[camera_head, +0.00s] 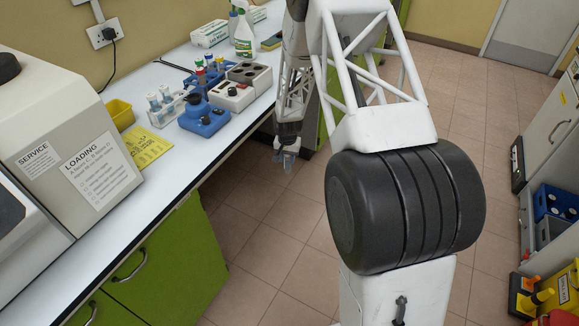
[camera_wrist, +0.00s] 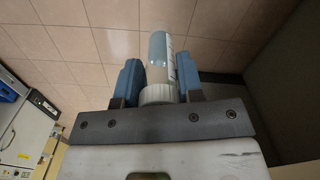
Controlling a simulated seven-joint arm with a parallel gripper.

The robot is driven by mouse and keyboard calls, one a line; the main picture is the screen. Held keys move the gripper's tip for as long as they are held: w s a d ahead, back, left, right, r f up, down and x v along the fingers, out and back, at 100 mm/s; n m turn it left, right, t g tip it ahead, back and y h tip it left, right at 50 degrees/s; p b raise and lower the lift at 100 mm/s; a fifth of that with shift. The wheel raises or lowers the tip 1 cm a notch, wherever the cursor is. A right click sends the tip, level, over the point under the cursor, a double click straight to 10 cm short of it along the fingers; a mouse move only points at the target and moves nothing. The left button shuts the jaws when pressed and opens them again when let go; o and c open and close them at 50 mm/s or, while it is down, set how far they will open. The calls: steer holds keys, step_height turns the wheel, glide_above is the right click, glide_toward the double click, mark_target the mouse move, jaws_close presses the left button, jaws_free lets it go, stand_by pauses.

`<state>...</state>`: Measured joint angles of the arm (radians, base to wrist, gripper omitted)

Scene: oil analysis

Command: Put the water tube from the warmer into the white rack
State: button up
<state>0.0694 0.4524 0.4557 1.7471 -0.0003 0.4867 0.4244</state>
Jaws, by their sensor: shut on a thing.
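My gripper (camera_head: 287,158) hangs beyond the bench's right edge, over the tiled floor. In the wrist view its two blue fingers (camera_wrist: 159,78) are shut on a clear tube (camera_wrist: 160,48) with a white ridged cap (camera_wrist: 158,94). The cap end is toward my palm and the body points away. A grey-and-white block unit with dark wells (camera_head: 231,98), perhaps the warmer, stands to the right of the blue device.
A blue rack (camera_head: 191,81) holds tubes with coloured caps. A yellow sheet (camera_head: 145,146) and yellow tray (camera_head: 121,113) lie near the large analyser (camera_head: 75,140). A spray bottle (camera_head: 244,38) and boxes stand at the back.

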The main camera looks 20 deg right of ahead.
steer(key=w+a+r+m, duration=0.2)
steer(key=r+m, duration=0.1)
steer(key=r, duration=0.7)
steer(key=w+a+r+m, duration=0.2)
steer(key=a+r, duration=0.1)
steer(key=r, duration=0.8)
steer(key=w+a+r+m, duration=0.2)
steer(key=r+m, duration=0.1)
steer(key=r, duration=0.7)
steer(key=w+a+r+n, duration=0.1)
steer(key=w+a+r, duration=0.4)
steer(key=w+a, duration=0.3)
steer(key=w+a+r+n, duration=0.1)
steer(key=w+a+r, duration=0.45)
steer(key=w, duration=0.45)
steer(key=s+a+f, duration=0.1)
steer(key=s+a, duration=0.1)
steer(key=a, duration=0.5)
steer(key=s+a+f, duration=0.1)
steer(key=s+a, duration=0.1)
steer(key=a, duration=0.6)
steer(key=shift+s+a+f, duration=0.15)
steer(key=shift+s+a, duration=0.05)
steer(key=shift+s, duration=0.2)
steer(key=shift+f, duration=0.1)
steer(key=shift+f, duration=5.4)
